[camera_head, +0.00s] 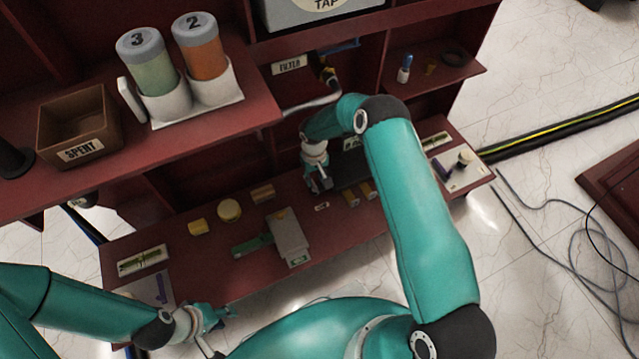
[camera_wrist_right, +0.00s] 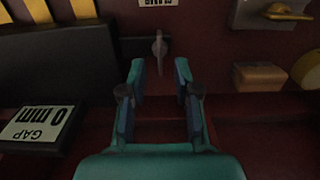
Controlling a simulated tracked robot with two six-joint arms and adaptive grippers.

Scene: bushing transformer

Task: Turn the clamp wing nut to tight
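A small grey upright piece that looks like the clamp wing nut (camera_wrist_right: 158,48) shows in the right wrist view, just below a partly cut-off white label (camera_wrist_right: 157,2). My right gripper (camera_wrist_right: 160,76) is open. The nut is between the lines of its fingers, at or just beyond the tips; I cannot tell whether they touch it. In the head view my right gripper (camera_head: 320,181) is low over the bench, and the nut is not discernible there. My left gripper (camera_head: 217,316) is at the bench's front edge, away from the clamp, too small to read its opening.
A dark block with a "GAP 0 mm" plate (camera_wrist_right: 42,124) lies left of the fingers in the wrist view. A tan block (camera_wrist_right: 258,77) is at right. On the red bench (camera_head: 190,270) is a grey-green device (camera_head: 288,238). A shelf above holds numbered bottles (camera_head: 150,65) and a SPENT box (camera_head: 78,128).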

